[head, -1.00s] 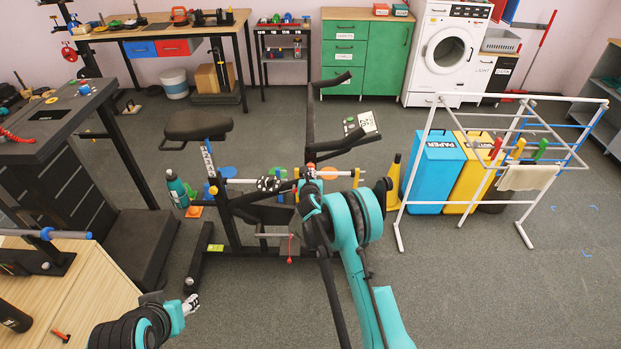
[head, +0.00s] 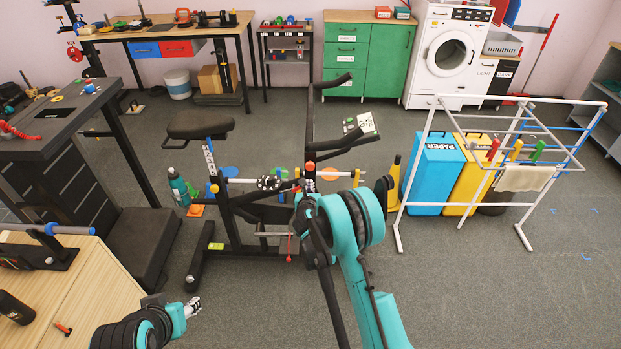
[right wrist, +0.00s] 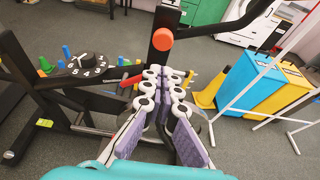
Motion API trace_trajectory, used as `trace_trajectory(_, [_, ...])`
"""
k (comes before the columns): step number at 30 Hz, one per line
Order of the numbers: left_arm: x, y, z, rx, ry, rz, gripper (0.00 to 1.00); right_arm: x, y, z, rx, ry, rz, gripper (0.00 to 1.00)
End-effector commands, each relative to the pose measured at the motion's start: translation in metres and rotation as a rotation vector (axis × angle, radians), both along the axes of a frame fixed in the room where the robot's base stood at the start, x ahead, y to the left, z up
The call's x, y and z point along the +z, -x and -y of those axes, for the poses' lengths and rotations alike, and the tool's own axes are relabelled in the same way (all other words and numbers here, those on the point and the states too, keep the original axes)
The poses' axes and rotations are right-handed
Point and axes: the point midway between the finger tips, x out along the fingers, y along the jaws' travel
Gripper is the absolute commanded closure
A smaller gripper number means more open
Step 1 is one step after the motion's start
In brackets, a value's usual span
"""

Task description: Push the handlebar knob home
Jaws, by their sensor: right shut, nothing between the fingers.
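The exercise bike stands on the floor mid-picture in the head view, with its black handlebar (head: 345,142) on an upright post. In the right wrist view, a round orange-red knob (right wrist: 163,39) sits on the black post (right wrist: 167,18). My right gripper (right wrist: 167,74) is shut and empty, its fingertips below the knob in that picture, with a visible gap between. In the head view my right arm hides most of this gripper and the lower post. How far the knob stands out from the post is hard to tell. My left gripper (head: 191,307) is low at left, away from the bike; its jaw opening is unclear.
A numbered black dial (right wrist: 88,65) and a red lever (right wrist: 131,80) lie left of my right gripper. A yellow cone (head: 393,185), blue bin (head: 437,175) and white drying rack (head: 400,215) stand right of the bike. The floor at lower right is free.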

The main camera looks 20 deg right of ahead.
Motion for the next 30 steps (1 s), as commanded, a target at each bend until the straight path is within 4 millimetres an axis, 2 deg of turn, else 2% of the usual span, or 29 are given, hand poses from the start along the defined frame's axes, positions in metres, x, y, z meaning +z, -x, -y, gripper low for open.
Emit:
trace_trajectory(3, [0.007,0.000,0.000,0.000,0.000,0.000,0.56,0.009,0.020,-0.006,0.002,0.002,0.000,1.00])
trace_trajectory(6, [0.010,0.000,0.000,0.000,0.000,0.000,0.56,0.012,0.032,-0.009,0.001,0.001,0.000,1.00])
trace_trajectory(14, [0.011,0.000,0.000,0.000,0.000,0.000,0.56,0.014,0.041,-0.011,0.000,-0.001,0.000,1.00])
trace_trajectory(17, [0.010,0.000,0.000,0.000,0.000,0.000,0.56,0.021,0.042,-0.010,-0.017,-0.042,0.003,1.00])
trace_trajectory(20, [0.010,0.000,0.000,0.000,0.000,0.000,0.56,0.043,0.049,-0.006,-0.068,-0.166,0.012,1.00])
trace_trajectory(23, [0.010,0.000,0.000,0.000,0.000,0.000,0.56,0.075,0.063,-0.001,-0.158,-0.371,0.028,1.00])
trace_trajectory(26, [0.011,0.000,0.000,0.000,0.000,0.000,0.56,0.107,0.086,0.004,-0.271,-0.609,0.047,1.00])
trace_trajectory(30, [0.010,0.000,0.000,0.000,0.000,0.000,0.56,0.145,0.128,0.008,-0.441,-0.931,0.077,1.00])
